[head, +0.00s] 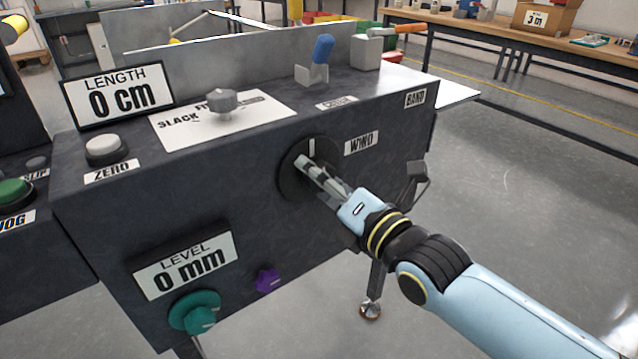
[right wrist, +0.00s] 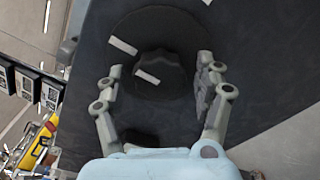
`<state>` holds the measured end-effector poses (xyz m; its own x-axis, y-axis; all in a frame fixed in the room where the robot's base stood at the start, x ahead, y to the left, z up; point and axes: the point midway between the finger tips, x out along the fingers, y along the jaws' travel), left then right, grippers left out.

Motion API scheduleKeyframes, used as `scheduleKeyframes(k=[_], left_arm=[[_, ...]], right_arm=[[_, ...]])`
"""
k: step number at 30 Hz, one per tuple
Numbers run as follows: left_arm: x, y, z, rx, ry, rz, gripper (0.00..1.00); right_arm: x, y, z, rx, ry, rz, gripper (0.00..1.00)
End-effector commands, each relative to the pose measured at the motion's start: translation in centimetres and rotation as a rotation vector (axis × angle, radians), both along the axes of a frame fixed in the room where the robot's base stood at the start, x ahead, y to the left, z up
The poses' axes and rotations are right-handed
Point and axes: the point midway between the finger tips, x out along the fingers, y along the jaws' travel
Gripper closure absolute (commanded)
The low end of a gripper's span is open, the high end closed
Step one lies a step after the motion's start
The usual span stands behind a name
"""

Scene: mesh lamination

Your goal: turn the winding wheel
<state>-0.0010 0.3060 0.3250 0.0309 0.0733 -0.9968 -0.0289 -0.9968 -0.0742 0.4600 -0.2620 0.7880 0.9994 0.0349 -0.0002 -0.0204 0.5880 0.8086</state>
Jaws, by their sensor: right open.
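The winding wheel (head: 289,182) is a dark round disc on the front face of the dark machine box, left of the WIND label (head: 361,143). It also shows in the right wrist view (right wrist: 178,28), with a dark lobed knob at its middle. One white mark is on the knob and another near the disc's edge. My right gripper (head: 308,167) is at the wheel and partly hides it. In the right wrist view the gripper (right wrist: 160,72) is open, one finger on each side of the knob, with gaps visible. My left gripper is not in view.
Below the wheel are a purple knob (head: 267,279) and a teal level knob (head: 194,313). The box top holds a grey slack knob (head: 222,104), a blue-handled lever (head: 321,50) and a white zero button (head: 106,150). The floor to the right is clear.

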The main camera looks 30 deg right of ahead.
Motion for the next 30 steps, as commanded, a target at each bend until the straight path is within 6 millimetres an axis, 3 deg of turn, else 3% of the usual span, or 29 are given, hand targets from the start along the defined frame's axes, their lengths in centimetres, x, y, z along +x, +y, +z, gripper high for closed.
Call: scheduleKeyframes(k=[11,24,30], left_arm=[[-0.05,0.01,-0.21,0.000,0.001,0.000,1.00],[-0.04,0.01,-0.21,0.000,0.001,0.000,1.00],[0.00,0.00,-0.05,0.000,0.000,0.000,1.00]], right_arm=[[0.74,0.02,0.04,0.001,0.001,-0.001,0.30],[0.71,0.02,0.03,0.001,0.001,-0.001,0.87],[0.71,0.02,0.08,0.013,0.001,-0.001,0.87]])
